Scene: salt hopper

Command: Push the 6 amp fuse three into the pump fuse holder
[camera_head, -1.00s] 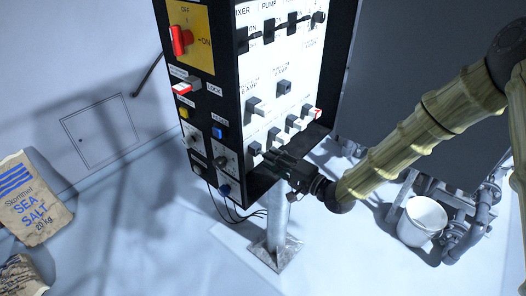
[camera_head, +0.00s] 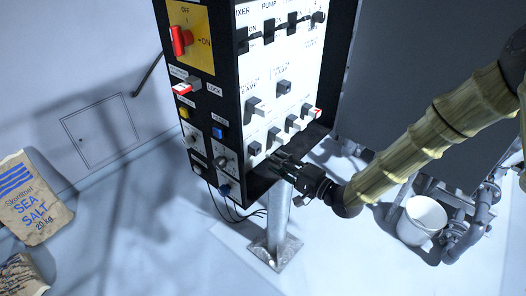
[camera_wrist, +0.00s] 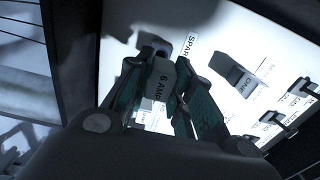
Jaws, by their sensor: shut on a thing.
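My gripper (camera_head: 280,162) is shut on a grey fuse (camera_wrist: 160,82) marked "6 AMP", seen between the fingers in the wrist view. In the head view the gripper is just in front of the panel's lower edge, below the bottom row of dark blocks; the fuse is too small to make out there. Two dark fittings, one at the left (camera_head: 254,106) and one at the right (camera_head: 284,87), sit mid-panel under labels partly reading "6 AMP". The labels are too blurred to tell which is the pump fuse holder.
The white panel (camera_head: 300,60) carries switches along its top and several dark blocks (camera_head: 274,135) low down. Its black side has a red rotary switch (camera_head: 180,40). A post (camera_head: 277,215) stands below, a white bucket (camera_head: 422,220) at right, and a salt sack (camera_head: 32,198) at left.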

